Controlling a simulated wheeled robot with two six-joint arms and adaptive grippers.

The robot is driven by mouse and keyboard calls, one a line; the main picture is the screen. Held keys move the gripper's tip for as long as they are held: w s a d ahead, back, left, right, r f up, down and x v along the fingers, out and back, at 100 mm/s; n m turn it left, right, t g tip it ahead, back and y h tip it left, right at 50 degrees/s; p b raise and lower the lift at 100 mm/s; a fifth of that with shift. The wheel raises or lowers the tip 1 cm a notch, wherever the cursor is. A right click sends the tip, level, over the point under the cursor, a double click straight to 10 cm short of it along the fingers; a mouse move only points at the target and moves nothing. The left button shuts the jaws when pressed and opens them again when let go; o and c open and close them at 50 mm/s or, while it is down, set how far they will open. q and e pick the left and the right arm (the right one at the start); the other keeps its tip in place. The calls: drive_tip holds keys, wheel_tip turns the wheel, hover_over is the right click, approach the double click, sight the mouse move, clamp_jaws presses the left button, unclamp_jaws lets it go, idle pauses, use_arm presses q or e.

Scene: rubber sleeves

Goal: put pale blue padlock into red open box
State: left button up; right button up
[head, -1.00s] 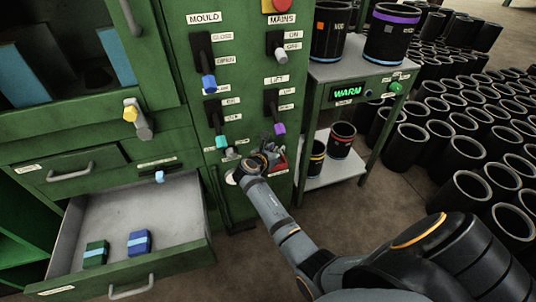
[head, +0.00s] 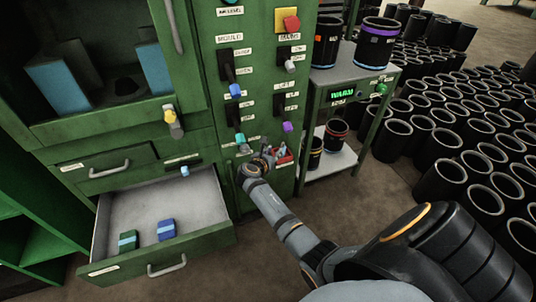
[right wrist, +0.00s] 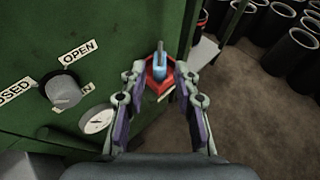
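The red open box (right wrist: 159,78) is fixed low on the front of the green machine. It also shows in the head view (head: 285,155), partly hidden by my right gripper. The pale blue padlock (right wrist: 159,60) stands upright at the red box, its lower part inside the opening as far as I can see. My right gripper (right wrist: 159,72) is open, one finger either side of the padlock, with gaps between. In the head view the right gripper (head: 264,158) is just left of the box. My left gripper is out of view.
A grey knob (right wrist: 62,88) and a round gauge (right wrist: 97,120) sit left of the gripper. A shelf cart (head: 345,160) stands right of the machine; several black sleeves cover the floor beyond.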

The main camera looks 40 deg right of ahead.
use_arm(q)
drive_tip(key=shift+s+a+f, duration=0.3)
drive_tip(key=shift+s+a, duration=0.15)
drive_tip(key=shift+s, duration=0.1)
use_arm(e)
drive_tip(key=shift+s+a, duration=0.15)
drive_tip(key=s+a+f+m+g+y, duration=0.1)
drive_tip(key=s+a+f+m+y, duration=0.1)
drive_tip(key=s+f+m, duration=0.5)
drive_tip(key=s+a+f+g+y, duration=0.1)
drive_tip(key=s+a+f+y, duration=0.3)
drive_tip(key=f, duration=0.6)
drive_tip(key=s+a+f+m+g+y, duration=0.1)
drive_tip(key=s+f+m, duration=0.3)
drive_tip(key=s+f, duration=0.4)
drive_tip(key=s+a+f+m+g+y, duration=0.1)
drive_tip(key=s+a+f+m+y, duration=0.1)
drive_tip(key=s+f+m, duration=0.3)
drive_tip(key=s+a+f+m+g+y, duration=0.1)
drive_tip(key=s+a+f+m, duration=0.3)
drive_tip(key=s, duration=1)
wheel_tip(320, 180, down, 2)
drive_tip(key=m, duration=0.4)
drive_tip(key=shift+g+y, duration=0.3)
drive_tip(key=shift+y, duration=0.1)
drive_tip(key=shift+w, duration=0.1)
